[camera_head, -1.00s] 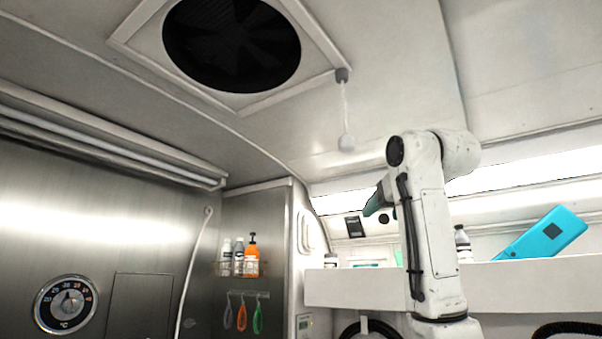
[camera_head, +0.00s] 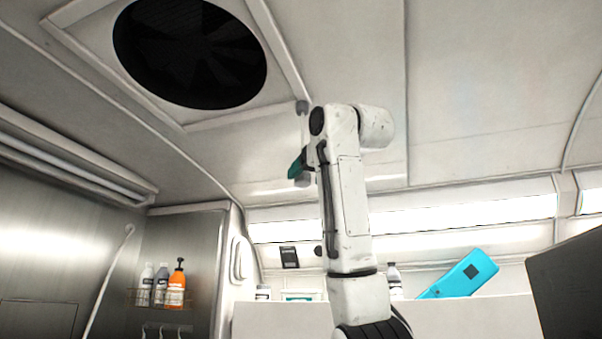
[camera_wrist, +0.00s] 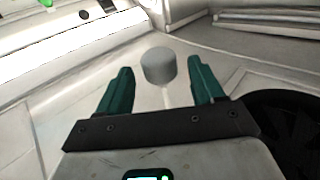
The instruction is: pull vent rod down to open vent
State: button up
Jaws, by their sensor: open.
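The round dark ceiling vent (camera_head: 190,55) sits in a white square frame at the upper left of the head view. Its thin pull rod hangs from a grey mount (camera_head: 302,107) at the frame's corner. The rod's grey end knob (camera_wrist: 158,68) shows in the wrist view between and slightly beyond the two teal fingertips. In the head view the knob (camera_head: 303,183) is partly hidden by my gripper (camera_head: 297,164). My gripper is open, with a finger on either side of the knob's line and no clear contact.
A white shelf (camera_head: 270,322) below holds a blue case (camera_head: 460,276) and a bottle (camera_head: 394,280). A wire rack (camera_head: 158,298) with several bottles is on the left wall. A dark panel (camera_head: 570,285) stands at the right. The air around the rod is clear.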

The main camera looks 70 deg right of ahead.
jog(key=shift+p+x, duration=0.5)
jog(key=shift+x, duration=1.25)
jog(key=shift+c, duration=0.4)
grip_shut()
